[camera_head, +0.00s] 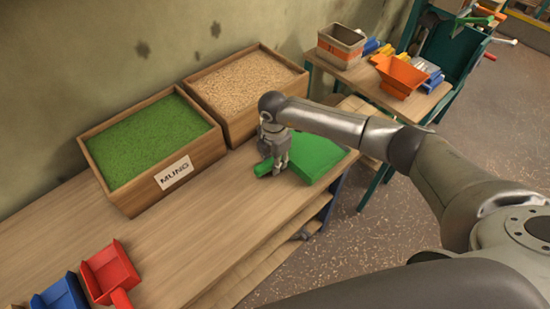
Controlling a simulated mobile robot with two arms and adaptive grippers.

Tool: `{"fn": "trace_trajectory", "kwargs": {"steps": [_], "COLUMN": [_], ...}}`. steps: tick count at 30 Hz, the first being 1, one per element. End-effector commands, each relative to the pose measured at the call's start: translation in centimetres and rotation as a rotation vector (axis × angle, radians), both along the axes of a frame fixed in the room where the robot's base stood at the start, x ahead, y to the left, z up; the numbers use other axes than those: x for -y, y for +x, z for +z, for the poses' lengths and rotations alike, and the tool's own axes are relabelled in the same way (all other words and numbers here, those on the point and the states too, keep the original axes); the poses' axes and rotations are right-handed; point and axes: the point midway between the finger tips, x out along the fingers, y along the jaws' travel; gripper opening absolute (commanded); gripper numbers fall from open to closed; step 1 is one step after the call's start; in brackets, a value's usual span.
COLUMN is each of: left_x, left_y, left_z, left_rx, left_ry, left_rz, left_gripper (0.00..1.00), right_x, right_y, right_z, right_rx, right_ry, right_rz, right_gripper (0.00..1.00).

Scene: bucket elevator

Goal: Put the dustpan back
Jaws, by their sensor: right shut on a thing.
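A green dustpan (318,158) is at the right end of the wooden table (215,235), beside the grain crate, with its handle end pointing left. My right gripper (276,166) comes down from above and is shut on the dustpan's handle. The pan looks level and close to the tabletop; I cannot tell whether it touches it. A red dustpan (110,270) and a blue dustpan (62,296) lie on the table at the lower left. My left gripper is out of view.
A crate of green beans (174,176) labelled MUNG and a crate of tan grain (228,134) stand against the wall. A second table (362,76) at the back right holds a bin and an orange hopper (398,76). The middle of the near tabletop is clear.

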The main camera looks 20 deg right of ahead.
Motion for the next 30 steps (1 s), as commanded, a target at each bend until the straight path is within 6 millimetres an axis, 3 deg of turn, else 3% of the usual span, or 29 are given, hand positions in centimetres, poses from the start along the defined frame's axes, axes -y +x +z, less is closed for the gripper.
{"fn": "trace_trajectory", "kwargs": {"steps": [9, 10, 15, 25, 30], "left_x": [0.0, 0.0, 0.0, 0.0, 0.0], "left_y": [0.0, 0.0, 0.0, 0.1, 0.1], "left_z": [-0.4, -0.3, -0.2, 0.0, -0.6], "left_rx": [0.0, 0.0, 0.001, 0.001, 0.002], "left_ry": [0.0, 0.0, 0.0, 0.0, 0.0], "left_rz": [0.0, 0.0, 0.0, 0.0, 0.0], "left_gripper": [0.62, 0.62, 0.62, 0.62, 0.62], "right_x": [0.0, 0.0, 0.0, 0.0, -0.1], "right_y": [0.0, 0.0, 0.0, 0.0, 0.1], "right_z": [-0.4, -0.3, -0.3, 0.0, 1.9], "right_rx": [0.001, 0.001, 0.001, 0.001, 0.007], "right_ry": [0.0, 0.0, 0.0, 0.0, 0.002], "right_rz": [0.0, 0.0, 0.0, 0.0, 0.001], "right_gripper": [0.0, 0.28, 0.47, 0.47, 0.47]}}
